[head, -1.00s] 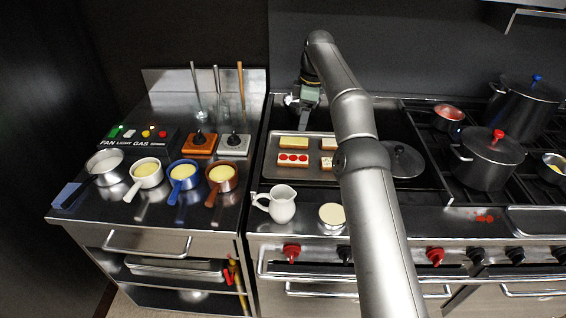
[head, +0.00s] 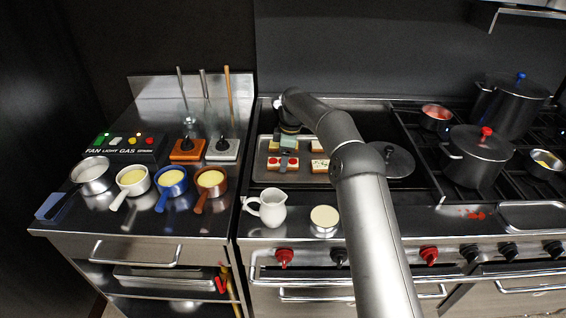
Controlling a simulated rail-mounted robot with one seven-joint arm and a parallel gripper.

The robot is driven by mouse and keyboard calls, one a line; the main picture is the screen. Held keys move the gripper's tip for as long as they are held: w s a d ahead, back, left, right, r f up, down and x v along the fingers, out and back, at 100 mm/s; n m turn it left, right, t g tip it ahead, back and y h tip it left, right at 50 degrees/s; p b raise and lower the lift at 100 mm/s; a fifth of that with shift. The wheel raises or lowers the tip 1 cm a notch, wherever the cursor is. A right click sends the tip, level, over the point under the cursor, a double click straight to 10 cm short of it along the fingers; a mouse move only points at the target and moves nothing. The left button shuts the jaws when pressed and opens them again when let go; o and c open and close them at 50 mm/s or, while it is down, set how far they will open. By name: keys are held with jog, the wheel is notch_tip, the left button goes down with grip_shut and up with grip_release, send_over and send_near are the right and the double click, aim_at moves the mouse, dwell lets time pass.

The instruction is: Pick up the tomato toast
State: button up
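The tomato toast (head: 273,163), pale bread topped with red tomato slices, lies at the front left of the metal tray (head: 262,175) on the range. My gripper (head: 284,159) points down over the toast and covers its middle, so tomato shows on both sides of it. I cannot tell whether the fingers touch the toast, or whether they are open or shut. Other toasts lie on the tray behind it and to its right, partly hidden by my arm.
A dark round lid (head: 392,162) lies right of the tray. A white jug (head: 270,208) and a round cream-topped pot (head: 324,217) stand in front. Small saucepans (head: 211,183) line the left counter. A large pot (head: 477,155) stands at the right.

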jog(key=shift+f, duration=0.5)
jog(key=shift+c, duration=0.3)
jog(key=c, duration=1)
jog(key=shift+r, duration=0.1)
